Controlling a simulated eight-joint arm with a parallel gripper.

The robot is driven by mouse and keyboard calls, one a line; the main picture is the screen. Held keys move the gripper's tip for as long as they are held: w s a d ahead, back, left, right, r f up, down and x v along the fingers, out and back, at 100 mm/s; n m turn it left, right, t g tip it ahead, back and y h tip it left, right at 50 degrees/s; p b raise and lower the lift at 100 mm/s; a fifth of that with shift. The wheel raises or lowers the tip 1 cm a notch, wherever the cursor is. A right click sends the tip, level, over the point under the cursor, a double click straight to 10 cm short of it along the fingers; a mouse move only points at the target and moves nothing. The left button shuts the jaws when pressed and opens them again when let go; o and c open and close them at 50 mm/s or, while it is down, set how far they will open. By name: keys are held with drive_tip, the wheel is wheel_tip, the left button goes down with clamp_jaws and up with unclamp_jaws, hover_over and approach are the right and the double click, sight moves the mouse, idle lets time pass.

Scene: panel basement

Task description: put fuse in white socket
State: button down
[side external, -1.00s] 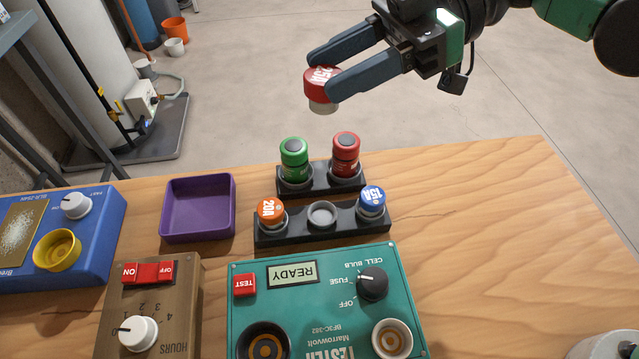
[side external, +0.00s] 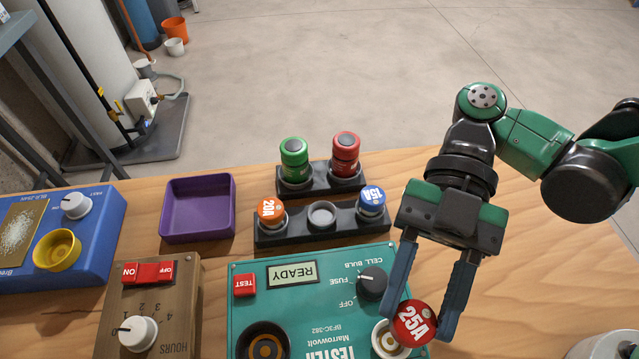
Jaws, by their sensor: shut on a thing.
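My gripper (side external: 426,322) is shut on a red fuse (side external: 411,327) marked 25A, held between its two blue-grey fingers. The fuse is over the lower right corner of the green tester (side external: 330,306). It partly covers the white socket (side external: 383,343), whose left part still shows. I cannot tell whether the fuse touches the socket or hangs above it; it sits toward the socket's right side.
A dark socket (side external: 263,343) is at the tester's lower left. Behind it, a black holder (side external: 297,233) bears an orange 20A fuse (side external: 270,213) and a blue 15A fuse (side external: 371,202). A purple tray (side external: 198,235) is empty.

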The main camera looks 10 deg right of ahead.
sight(409, 311)
drive_tip(key=shift+f, duration=2.25)
drive_tip(key=shift+f, duration=0.55)
drive_tip(key=c, duration=0.7)
unclamp_jaws()
drive_tip(key=shift+w, duration=0.1)
